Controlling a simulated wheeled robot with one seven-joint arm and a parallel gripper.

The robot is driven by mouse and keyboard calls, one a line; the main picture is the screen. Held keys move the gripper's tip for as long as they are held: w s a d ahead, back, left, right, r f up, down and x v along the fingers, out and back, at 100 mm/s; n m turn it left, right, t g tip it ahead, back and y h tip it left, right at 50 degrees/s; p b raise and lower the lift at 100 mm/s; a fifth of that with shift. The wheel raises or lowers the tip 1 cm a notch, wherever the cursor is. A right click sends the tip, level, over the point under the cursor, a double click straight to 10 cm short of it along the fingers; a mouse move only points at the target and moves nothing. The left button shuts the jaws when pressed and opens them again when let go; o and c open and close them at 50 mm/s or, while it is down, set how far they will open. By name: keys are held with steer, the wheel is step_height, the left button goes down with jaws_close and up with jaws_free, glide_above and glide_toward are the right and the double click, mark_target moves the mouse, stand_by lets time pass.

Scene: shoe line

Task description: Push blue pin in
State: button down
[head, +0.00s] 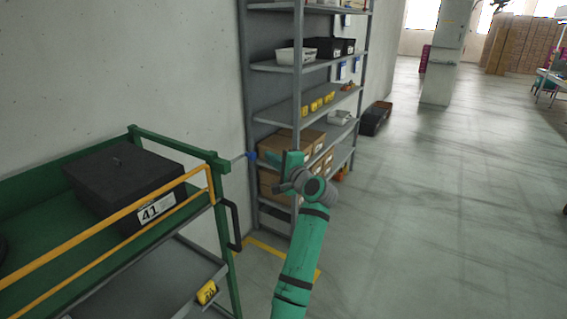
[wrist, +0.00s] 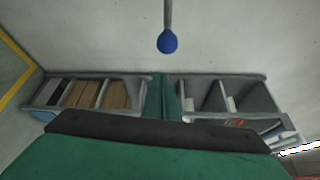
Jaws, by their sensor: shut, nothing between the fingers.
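The blue pin (head: 251,156) is a small blue knob on a thin grey rod. In the head view the rod sticks out to the right from the top corner of the green cart (head: 218,160). The blue pin also shows in the wrist view (wrist: 168,41), near the top centre, with its rod running up out of the picture. My gripper (head: 268,157) is shut and empty, just right of the knob. In the wrist view its green fingers (wrist: 165,80) are together, with the knob beyond their tips. A gap shows between tips and knob in that view.
A black box (head: 118,178) labelled 41 sits on the cart behind a yellow rail (head: 110,238). A grey shelf rack (head: 300,67) with boxes and bins stands behind my gripper, against the wall. The floor to the right (head: 450,200) is open.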

steer(key=shift+s+a+r, duration=0.15)
steer(key=shift+s+a, duration=0.15)
steer(key=shift+a, duration=0.4)
steer(key=shift+s+a+r, duration=0.1)
steer(key=shift+s+a, duration=0.15)
steer(key=shift+a, duration=0.4)
